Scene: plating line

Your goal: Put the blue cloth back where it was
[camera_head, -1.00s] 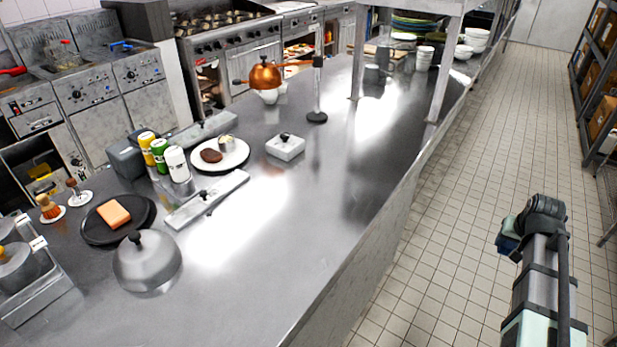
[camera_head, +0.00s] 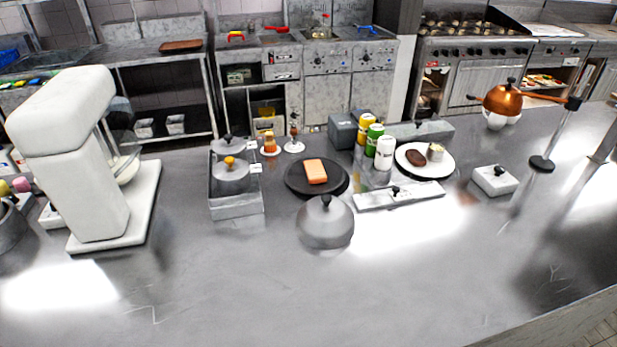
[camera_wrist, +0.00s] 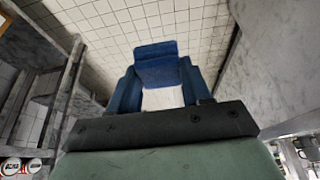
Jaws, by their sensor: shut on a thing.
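My gripper (camera_wrist: 160,92) shows only in the wrist view, shut on a blue cloth (camera_wrist: 156,66). The cloth is a folded-looking blue piece at the fingertips. The blue finger parts stand on both sides, with a pale patch between them. The gripper is away from the counter, with tiled floor behind it. Neither gripper nor held cloth is in the head view.
The steel counter (camera_head: 250,290) has a clear front middle.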

